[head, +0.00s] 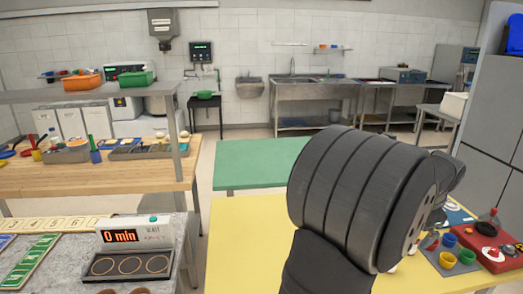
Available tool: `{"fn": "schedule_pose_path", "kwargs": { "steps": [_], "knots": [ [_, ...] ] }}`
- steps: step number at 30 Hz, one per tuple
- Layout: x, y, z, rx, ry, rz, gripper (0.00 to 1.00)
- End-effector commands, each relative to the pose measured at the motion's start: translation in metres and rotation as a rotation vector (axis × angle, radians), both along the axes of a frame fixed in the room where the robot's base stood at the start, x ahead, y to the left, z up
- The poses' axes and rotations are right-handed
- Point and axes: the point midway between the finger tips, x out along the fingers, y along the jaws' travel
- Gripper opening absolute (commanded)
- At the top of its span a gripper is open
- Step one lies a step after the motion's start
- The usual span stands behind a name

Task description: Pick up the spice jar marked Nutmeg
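I cannot make out a spice jar marked Nutmeg in the head view. My own dark grey arm fills the middle right and hides much of the yellow table (240,235). Small items show only in part at the arm's lower right edge, too small to identify. My gripper's fingers are not visible; only arm parts show.
A timer box (133,240) stands on the left counter. A green table (255,163) lies beyond. The yellow table's left part is clear.

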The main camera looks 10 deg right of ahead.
Motion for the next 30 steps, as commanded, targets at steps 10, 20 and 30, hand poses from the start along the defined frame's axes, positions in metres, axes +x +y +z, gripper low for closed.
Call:
{"fn": "schedule_pose_path", "kwargs": {
  "steps": [10,20,30],
  "knots": [
    [0.0001,-0.0001,-0.0003,0.0,0.0,0.0,1.0],
    [0.0001,-0.0001,-0.0003,0.0,0.0,0.0,0.61],
    [0.0007,-0.0015,-0.0077,-0.038,0.003,0.112,0.61]
  ]
}}
